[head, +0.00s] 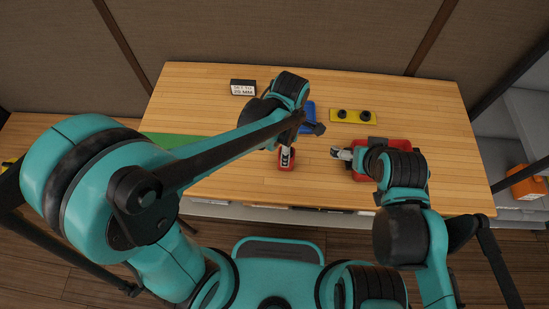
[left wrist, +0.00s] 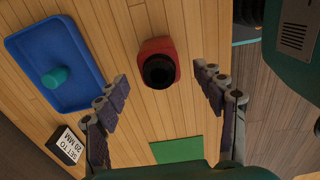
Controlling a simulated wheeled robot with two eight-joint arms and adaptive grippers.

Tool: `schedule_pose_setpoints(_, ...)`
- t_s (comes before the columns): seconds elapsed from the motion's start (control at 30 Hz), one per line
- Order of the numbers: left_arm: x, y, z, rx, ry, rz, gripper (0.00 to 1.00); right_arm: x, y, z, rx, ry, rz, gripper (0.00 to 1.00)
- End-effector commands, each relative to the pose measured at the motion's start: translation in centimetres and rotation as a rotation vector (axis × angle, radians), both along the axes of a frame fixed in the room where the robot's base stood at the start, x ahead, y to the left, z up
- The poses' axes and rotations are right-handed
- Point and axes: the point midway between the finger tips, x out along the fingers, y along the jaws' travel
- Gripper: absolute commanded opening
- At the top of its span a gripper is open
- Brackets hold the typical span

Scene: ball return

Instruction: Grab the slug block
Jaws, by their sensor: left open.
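I cannot tell for certain which thing is the slug block. A yellow block (head: 353,116) with two black round pieces on it lies at the back right of the table. A blue tray (left wrist: 40,50) with a teal cylinder (left wrist: 56,76) in it shows in the left wrist view; its blue edge (head: 308,115) shows behind my left arm in the head view. My left gripper (left wrist: 161,75) is open and empty. A red object with a dark round top (left wrist: 157,68) is seen between its fingers, apart from them. My right gripper (head: 340,154) is beside a red item (head: 396,145); its jaws are unclear.
The red object (head: 286,158) stands near the table's front edge. A green mat (head: 172,140) lies at the left. The table's far right is clear. An orange box (head: 526,187) sits on a shelf.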

Motion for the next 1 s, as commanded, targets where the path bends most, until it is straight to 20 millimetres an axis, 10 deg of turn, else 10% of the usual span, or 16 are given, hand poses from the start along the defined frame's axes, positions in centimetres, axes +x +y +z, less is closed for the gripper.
schedule_pose_setpoints(0.6, 0.1, -0.3, -7.5, -0.001, 0.001, 0.007, 0.69, 0.0, 0.0, -3.5, 0.0, 0.0, 0.0, 0.94)
schedule_pose_setpoints(0.87, 0.1, -0.3, -7.7, -0.001, 0.0, 0.007, 0.69, 0.0, 0.0, -3.4, 0.0, 0.0, 0.0, 0.94)
schedule_pose_setpoints(1.0, 0.1, -0.3, -7.7, -0.001, 0.0, 0.007, 0.32, 0.0, 0.0, -3.4, 0.0, 0.0, 0.0, 0.94)
